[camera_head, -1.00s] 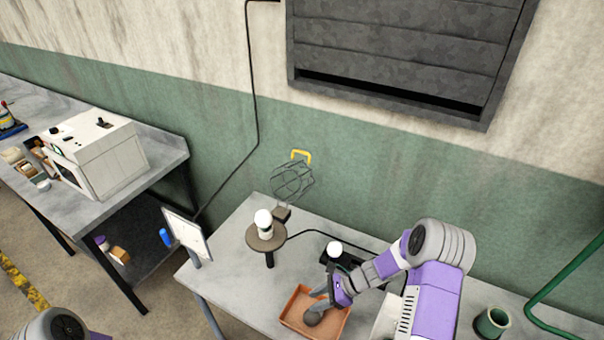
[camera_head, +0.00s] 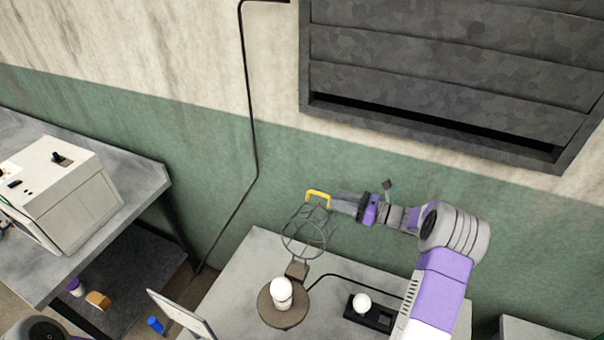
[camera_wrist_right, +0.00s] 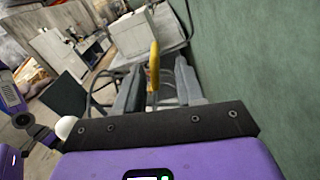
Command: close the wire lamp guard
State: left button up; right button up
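The wire lamp guard (camera_head: 304,236) stands swung up and open behind the lamp, above a small brown block (camera_head: 297,271). Its yellow handle (camera_head: 318,197) is at the top. The lamp's white bulb (camera_head: 281,290) stands uncovered on a round brown base (camera_head: 283,319). My right gripper (camera_head: 340,202) is at the handle, coming from the right. In the right wrist view the yellow handle (camera_wrist_right: 154,66) is between the two fingers of this gripper (camera_wrist_right: 157,82), with gaps visible beside it, so it looks open around the handle. My left gripper is out of view.
A second white bulb (camera_head: 362,303) sits on a black holder (camera_head: 383,318) to the right. A black cable (camera_head: 335,279) crosses the table (camera_head: 240,268). The green wall (camera_head: 200,135) is close behind the guard. A white panel (camera_head: 180,316) stands at the table's left.

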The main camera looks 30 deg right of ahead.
aim_at(327, 196)
jog(key=w+a, duration=0.1)
jog(key=a+r+p, duration=0.1)
jog(key=a, duration=0.1)
jog(key=shift+w, duration=0.4)
jog(key=x, duration=0.3)
jog(key=shift+w+f, duration=0.3)
jog(key=shift+w, duration=0.05)
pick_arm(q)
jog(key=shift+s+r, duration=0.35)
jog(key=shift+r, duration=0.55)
pick_arm(e)
grip_shut()
jog(key=shift+r, duration=0.1)
